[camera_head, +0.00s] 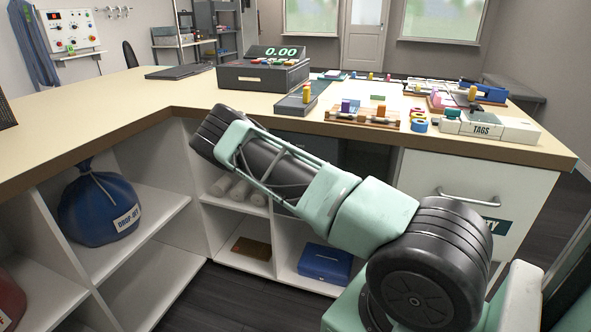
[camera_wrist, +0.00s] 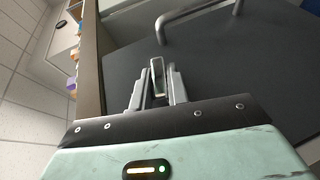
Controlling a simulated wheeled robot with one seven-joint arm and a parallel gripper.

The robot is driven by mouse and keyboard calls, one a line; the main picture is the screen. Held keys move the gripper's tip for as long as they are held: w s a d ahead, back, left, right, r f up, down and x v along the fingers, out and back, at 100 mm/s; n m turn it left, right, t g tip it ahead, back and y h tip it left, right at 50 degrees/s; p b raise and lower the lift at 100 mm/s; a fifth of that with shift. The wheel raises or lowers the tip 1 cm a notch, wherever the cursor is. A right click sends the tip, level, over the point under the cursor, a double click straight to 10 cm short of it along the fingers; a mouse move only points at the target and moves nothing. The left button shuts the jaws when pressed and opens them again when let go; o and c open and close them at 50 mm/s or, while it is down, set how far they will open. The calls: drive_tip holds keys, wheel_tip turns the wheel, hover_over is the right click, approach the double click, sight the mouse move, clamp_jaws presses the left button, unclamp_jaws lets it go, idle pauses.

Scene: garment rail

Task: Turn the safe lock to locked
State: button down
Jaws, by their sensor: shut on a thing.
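The safe's dark door (camera_wrist: 230,70) fills much of the wrist view, with a bent silver handle (camera_wrist: 196,14) near the top edge. My gripper (camera_wrist: 157,90) is at the door, its two fingers shut on a small upright metal piece, the lock knob (camera_wrist: 157,72). The knob's lower part is hidden between the fingers, and I see no locked or unlocked mark. In the head view, the dark safe (camera_head: 366,160) shows partly under the counter behind my arm. My gripper and the lock are hidden there.
The counter (camera_head: 165,95) runs above the safe, with a cash register (camera_head: 262,77) and a TAGS box (camera_head: 487,128) on it. Shelves below hold a blue bag (camera_head: 98,208) and a blue box (camera_head: 325,263). A white drawer unit (camera_head: 475,188) stands right of the safe.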

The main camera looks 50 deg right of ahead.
drive_tip(key=shift+w+n+g+h+b, duration=0.15)
drive_tip(key=shift+n+g+h+b, duration=0.35)
drive_tip(key=shift+g+h+b, duration=0.7)
drive_tip(key=shift+d, duration=0.1)
drive_tip(key=c, duration=1.4)
unclamp_jaws()
drive_tip(key=shift+y, duration=0.3)
drive_tip(key=shift+o, duration=0.2)
drive_tip(key=shift+f+b, duration=0.1)
drive_tip(key=shift+b, duration=0.2)
